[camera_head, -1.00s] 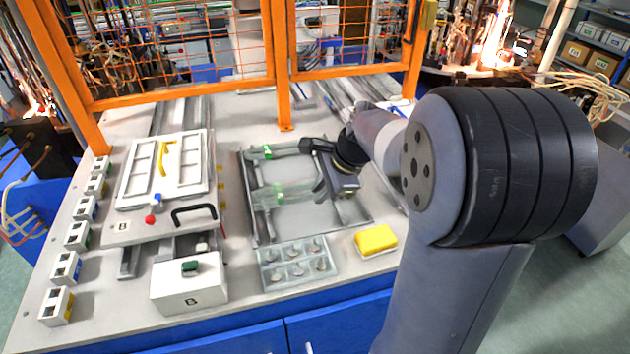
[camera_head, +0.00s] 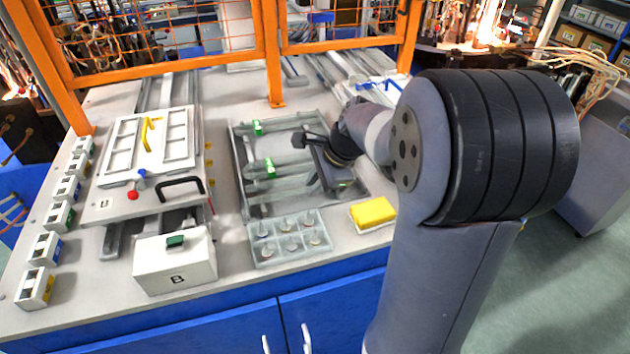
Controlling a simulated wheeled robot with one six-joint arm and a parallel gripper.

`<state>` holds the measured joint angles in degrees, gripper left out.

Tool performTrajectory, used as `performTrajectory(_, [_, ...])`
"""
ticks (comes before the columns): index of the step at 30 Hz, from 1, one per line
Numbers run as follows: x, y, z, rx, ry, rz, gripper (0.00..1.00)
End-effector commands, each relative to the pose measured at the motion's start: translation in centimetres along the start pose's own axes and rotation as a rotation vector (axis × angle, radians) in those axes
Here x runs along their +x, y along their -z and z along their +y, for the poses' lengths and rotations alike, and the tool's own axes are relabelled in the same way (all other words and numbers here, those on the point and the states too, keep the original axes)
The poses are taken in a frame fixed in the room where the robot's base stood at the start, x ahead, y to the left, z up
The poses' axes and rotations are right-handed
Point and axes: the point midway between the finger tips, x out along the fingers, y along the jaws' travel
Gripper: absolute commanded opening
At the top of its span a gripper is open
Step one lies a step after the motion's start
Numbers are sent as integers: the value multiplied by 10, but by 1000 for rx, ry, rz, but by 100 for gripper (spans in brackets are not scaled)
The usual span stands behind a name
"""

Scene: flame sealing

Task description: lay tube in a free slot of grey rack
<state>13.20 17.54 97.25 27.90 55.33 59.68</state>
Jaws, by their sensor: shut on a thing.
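The grey rack (camera_head: 240,177) lies flat in the middle of the bench. Clear tubes lie across it; a green mark (camera_head: 257,128) shows on the upper one and another green mark (camera_head: 270,168) on the lower one. My gripper (camera_head: 309,161) is over the right part of the rack, with its dark fingers pointing left. It is shut on a tube, which is hard to make out against the rack and the other tubes. I cannot tell whether that tube touches the rack. The slots under and right of my gripper are partly hidden by it.
A clear tray of small parts (camera_head: 253,252) and a yellow sponge (camera_head: 373,211) stand in front of the rack. A white box marked B (camera_head: 177,268) and a white framed panel (camera_head: 115,160) are on the left. An orange-framed fence (camera_head: 275,85) stands behind.

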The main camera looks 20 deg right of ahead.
Motion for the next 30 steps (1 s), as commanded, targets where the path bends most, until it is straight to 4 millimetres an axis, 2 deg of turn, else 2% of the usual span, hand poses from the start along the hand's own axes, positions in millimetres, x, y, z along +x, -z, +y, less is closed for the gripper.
performTrajectory(5, [9, 3, 3, 0, -1, 0, 0])
performTrajectory(30, [12, 4, 4, -1, -1, 0, 0])
